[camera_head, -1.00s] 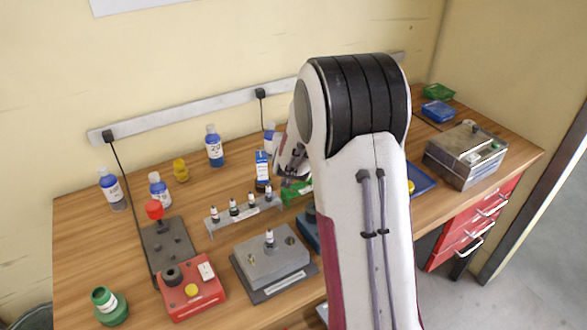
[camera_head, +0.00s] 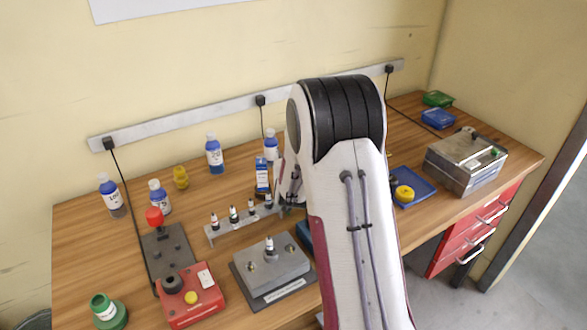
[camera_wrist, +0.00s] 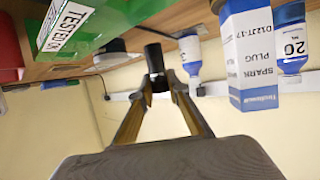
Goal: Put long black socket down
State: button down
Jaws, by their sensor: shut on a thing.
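The long black socket (camera_wrist: 154,62) is pinched between the two fingertips of my gripper (camera_wrist: 157,92) in the wrist view. That view is upside down, with the wooden bench top (camera_wrist: 135,45) along its top. The socket's free end points toward the bench; I cannot tell whether it touches. In the head view my gripper (camera_head: 288,198) is partly hidden behind my arm, near the right end of the plug rack, and the socket cannot be made out there.
A blue spark plug box (camera_head: 262,174) and blue-labelled bottles (camera_head: 214,154) stand close behind. A green bin (camera_wrist: 95,22) labelled "TESTED OK" is near. The plug rack (camera_head: 230,230) and grey block (camera_head: 270,268) stand in front. A blue tray (camera_head: 422,184) lies to the right.

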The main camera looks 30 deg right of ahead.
jog(key=shift+f, duration=1.7)
jog(key=shift+f, duration=0.15)
jog(key=c, duration=1.9)
grip_release()
jog(key=shift+v, duration=1.7)
jog(key=shift+w+r, duration=0.15)
jog(key=shift+r, duration=3.4)
